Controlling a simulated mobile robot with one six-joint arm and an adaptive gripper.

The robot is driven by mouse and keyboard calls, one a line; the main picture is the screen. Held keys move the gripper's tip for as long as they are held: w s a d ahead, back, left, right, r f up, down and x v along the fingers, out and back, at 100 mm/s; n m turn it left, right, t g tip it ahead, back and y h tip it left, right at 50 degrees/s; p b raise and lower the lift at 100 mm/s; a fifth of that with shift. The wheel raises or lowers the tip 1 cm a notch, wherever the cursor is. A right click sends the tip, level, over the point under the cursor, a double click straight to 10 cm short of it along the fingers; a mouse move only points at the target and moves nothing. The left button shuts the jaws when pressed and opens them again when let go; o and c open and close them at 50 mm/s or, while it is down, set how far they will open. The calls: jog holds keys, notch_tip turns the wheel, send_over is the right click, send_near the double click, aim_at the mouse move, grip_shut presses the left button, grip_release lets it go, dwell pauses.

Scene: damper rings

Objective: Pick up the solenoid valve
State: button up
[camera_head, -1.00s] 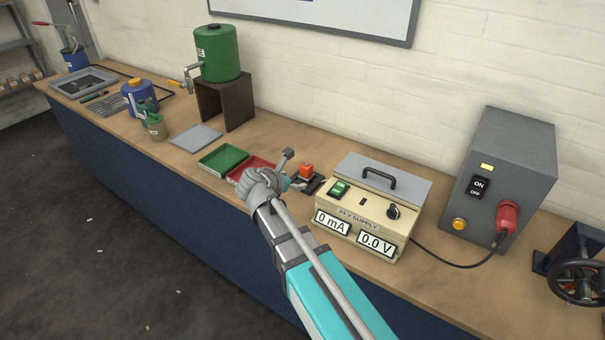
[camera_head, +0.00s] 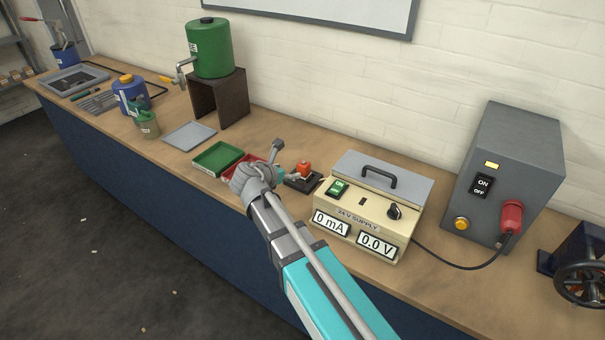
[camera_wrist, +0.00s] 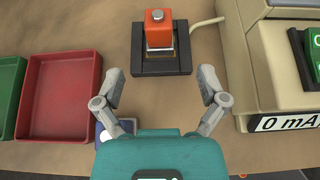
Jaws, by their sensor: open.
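The solenoid valve (camera_wrist: 158,29) appears to be the orange block on a metal body, standing upright in a black square base (camera_wrist: 143,64). It shows at the top middle of the wrist view, and in the head view the orange block (camera_head: 303,168) stands left of the power supply. My gripper (camera_wrist: 159,76) is open and empty. Its fingers are spread on the near side of the base, roughly in line with the valve and apart from it. In the head view my wrist hides most of the fingers.
A red tray (camera_wrist: 66,95) and a green tray (camera_head: 217,158) lie left of the valve. The cream 24 V supply (camera_head: 365,215) stands close on the right. A pale cable (camera_wrist: 207,22) runs right from the valve. A small white-and-blue item (camera_wrist: 104,128) is partly hidden beneath my gripper.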

aim_at(300, 168)
jog(key=b+x, duration=0.2)
jog(key=x, duration=0.4)
jog(key=shift+w+f+b, duration=0.1)
jog(key=shift+f+b, duration=0.1)
jog(key=shift+b, duration=0.2)
jog(key=shift+w+d+f, duration=0.15)
jog(key=shift+w+d, duration=0.2)
jog(key=shift+w, duration=0.1)
jog(key=shift+b+x, duration=1.25)
jog(key=shift+x, duration=0.8)
jog(key=shift+w+d+f, duration=0.25)
jog(key=shift+w, duration=0.15)
grip_shut()
